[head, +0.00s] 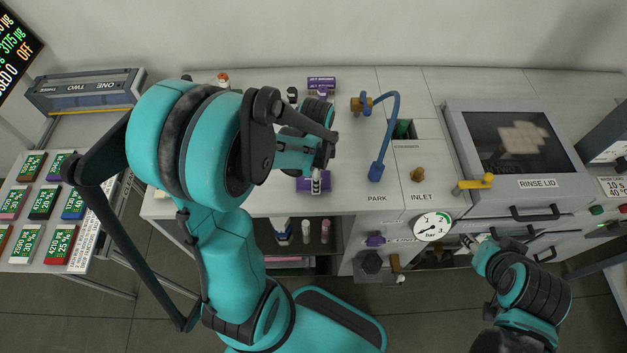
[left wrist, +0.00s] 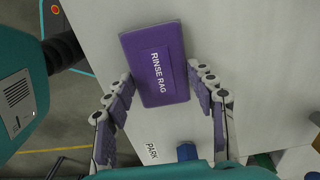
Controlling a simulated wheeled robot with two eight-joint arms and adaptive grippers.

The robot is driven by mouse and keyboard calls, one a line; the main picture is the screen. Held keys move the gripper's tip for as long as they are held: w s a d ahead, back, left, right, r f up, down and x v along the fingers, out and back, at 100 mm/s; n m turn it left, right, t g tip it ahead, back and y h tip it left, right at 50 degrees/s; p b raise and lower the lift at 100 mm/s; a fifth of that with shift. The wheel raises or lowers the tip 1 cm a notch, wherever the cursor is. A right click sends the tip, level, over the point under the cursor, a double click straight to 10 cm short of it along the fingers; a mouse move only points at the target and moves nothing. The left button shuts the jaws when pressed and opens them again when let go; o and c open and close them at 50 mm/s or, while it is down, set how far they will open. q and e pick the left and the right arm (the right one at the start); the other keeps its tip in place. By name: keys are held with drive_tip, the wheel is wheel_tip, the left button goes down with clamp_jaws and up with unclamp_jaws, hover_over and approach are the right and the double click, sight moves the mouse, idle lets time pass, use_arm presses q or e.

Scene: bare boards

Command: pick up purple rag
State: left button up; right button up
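The purple rag (left wrist: 152,38) is a flat rectangular block labelled RINSE RAG. It lies on the pale counter in the left wrist view. In the head view it shows as a purple patch (head: 303,187) at the counter's front, partly hidden by my left gripper (head: 317,180). In the left wrist view my left gripper (left wrist: 159,73) is open, with one finger on each side of the rag's near end. Whether the fingers touch it cannot be told. My right gripper (head: 467,240) is low at the right, in front of the cabinet, away from the rag; its fingers are too small to read.
A blue hose tap (head: 384,135) stands right of the rag, near the PARK label. Another purple labelled item (head: 321,84) lies at the back of the counter. The rinse box (head: 525,150) is at the right. Bottles stand on the shelf (head: 290,248) below.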

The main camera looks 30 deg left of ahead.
use_arm(q)
drive_tip(key=shift+r, duration=0.15)
drive_tip(key=shift+r, duration=0.25)
drive_tip(key=r, duration=0.1)
drive_tip(key=r+p, duration=0.2)
drive_tip(key=r, duration=0.1)
drive_tip(key=shift+w+d, duration=0.1)
drive_tip(key=shift+d, duration=0.2)
drive_tip(key=w+d+r+p, duration=0.2)
drive_tip(key=d+r, duration=0.4)
drive_tip(key=d, duration=0.4)
drive_tip(key=shift+w+d, duration=0.4)
drive_tip(key=shift+w, duration=0.05)
drive_tip(key=shift+r, duration=0.1)
